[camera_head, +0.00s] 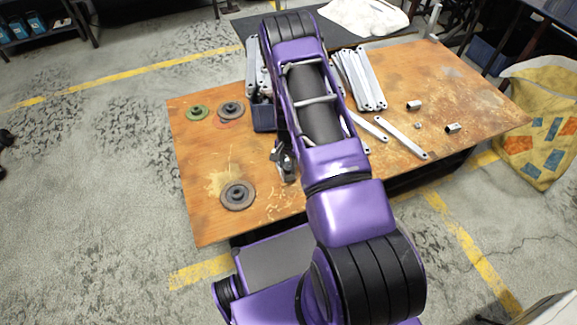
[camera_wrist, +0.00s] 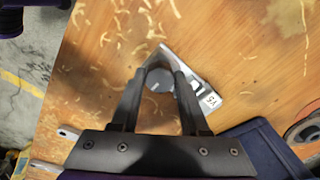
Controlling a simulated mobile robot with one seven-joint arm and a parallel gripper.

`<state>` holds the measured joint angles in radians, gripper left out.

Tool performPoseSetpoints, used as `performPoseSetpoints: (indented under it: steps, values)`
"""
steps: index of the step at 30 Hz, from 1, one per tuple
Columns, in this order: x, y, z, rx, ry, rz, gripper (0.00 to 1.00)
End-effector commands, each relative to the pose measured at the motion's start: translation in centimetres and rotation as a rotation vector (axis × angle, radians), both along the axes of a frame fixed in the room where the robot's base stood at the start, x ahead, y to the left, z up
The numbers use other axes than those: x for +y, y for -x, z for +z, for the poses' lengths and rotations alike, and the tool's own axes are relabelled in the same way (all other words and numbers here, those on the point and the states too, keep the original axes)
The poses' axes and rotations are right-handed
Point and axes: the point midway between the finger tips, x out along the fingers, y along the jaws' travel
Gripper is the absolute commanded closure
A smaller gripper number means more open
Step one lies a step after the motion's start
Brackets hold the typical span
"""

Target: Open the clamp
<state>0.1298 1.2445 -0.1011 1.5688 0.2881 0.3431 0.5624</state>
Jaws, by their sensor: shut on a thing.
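The clamp (camera_wrist: 198,82) lies on the wooden table top in the wrist view, a metal piece with a white label marked with dark characters. My gripper (camera_wrist: 160,72) is over it with its two dark fingers closing around a grey rounded part of the clamp, probably its handle. The fingers hide part of the clamp, so I cannot tell how far it is open. In the head view my arm covers most of this area; a small dark and metal shape shows just left of the arm, and I cannot separate gripper from clamp there.
A dark blue bin (camera_wrist: 250,145) stands close beside the clamp. Round discs (camera_head: 237,195) sit on the table's left part. Long grey brackets (camera_head: 360,80) and loose strips (camera_head: 402,138) lie right of my arm, with small metal pieces (camera_head: 453,128).

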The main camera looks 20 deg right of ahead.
Motion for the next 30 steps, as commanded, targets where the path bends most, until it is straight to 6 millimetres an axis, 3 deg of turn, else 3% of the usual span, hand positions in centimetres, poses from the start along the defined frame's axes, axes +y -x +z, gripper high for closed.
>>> performPoseSetpoints:
  steps: [5,24,30]
  values:
    - [-0.03,-0.01,0.02,-0.001,-0.001,0.211,1.0]
    - [-0.05,-0.02,0.01,-0.001,0.0,1.464,1.0]
    - [0.02,-0.02,0.01,0.0,0.0,1.573,1.0]
